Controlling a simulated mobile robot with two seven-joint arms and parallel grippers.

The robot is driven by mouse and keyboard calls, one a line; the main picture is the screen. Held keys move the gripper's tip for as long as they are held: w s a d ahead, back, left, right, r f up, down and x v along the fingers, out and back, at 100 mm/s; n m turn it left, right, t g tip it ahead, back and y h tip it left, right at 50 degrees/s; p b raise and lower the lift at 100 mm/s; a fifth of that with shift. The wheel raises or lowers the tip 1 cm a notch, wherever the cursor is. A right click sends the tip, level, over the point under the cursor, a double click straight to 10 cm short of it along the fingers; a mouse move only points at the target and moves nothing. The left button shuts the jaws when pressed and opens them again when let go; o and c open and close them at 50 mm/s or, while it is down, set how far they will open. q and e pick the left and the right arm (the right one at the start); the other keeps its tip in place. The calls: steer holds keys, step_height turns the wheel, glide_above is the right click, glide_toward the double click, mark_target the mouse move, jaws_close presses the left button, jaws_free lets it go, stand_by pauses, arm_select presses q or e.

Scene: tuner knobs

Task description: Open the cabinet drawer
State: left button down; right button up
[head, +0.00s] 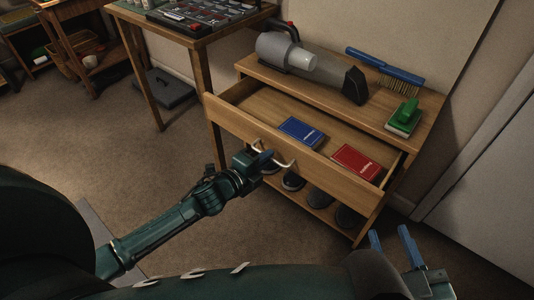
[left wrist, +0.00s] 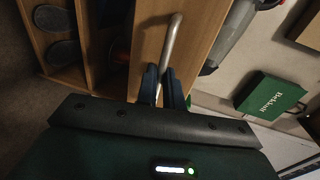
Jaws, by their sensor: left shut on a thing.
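The wooden cabinet (head: 415,130) stands at the right of the head view. Its drawer (head: 235,122) is pulled out, showing a blue book (head: 302,133) and a red book (head: 357,162) inside. The pale bar handle (head: 287,164) is on the drawer front. My left gripper (head: 268,157) is shut on the handle; in the left wrist view the metal handle (left wrist: 172,38) runs between its blue fingers (left wrist: 163,88). My right gripper (head: 393,240) is at the lower right, its blue fingers apart and empty, away from the cabinet.
A grey handheld vacuum (head: 300,62), a blue brush (head: 385,66) and a green-handled block (head: 404,117) lie on the cabinet top. Dark shoes (head: 292,182) sit on the lower shelf. A table (head: 200,42) stands left of the cabinet. Carpet before the cabinet is clear.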

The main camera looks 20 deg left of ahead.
arm_select(q)
steer(key=shift+s+a, duration=0.15)
steer(key=shift+s, duration=0.25)
arm_select(e)
steer(key=shift+s, duration=0.2)
arm_select(q)
steer(key=c, duration=1.5)
jaws_free()
steer(key=shift+c, duration=0.2)
steer(key=shift+s, duration=0.1)
steer(key=p+v, duration=0.2)
steer(key=v, duration=1.1)
steer(key=shift+p, duration=0.4)
arm_select(e)
steer(key=shift+s+d+f+m+g+h, duration=0.1)
steer(key=shift+s+d+m+g+h, duration=0.15)
steer(key=shift+g, duration=0.3)
steer(key=shift+d+m+g+h, duration=0.1)
steer(key=shift+m+g+h, duration=0.2)
steer(key=shift+g, duration=0.25)
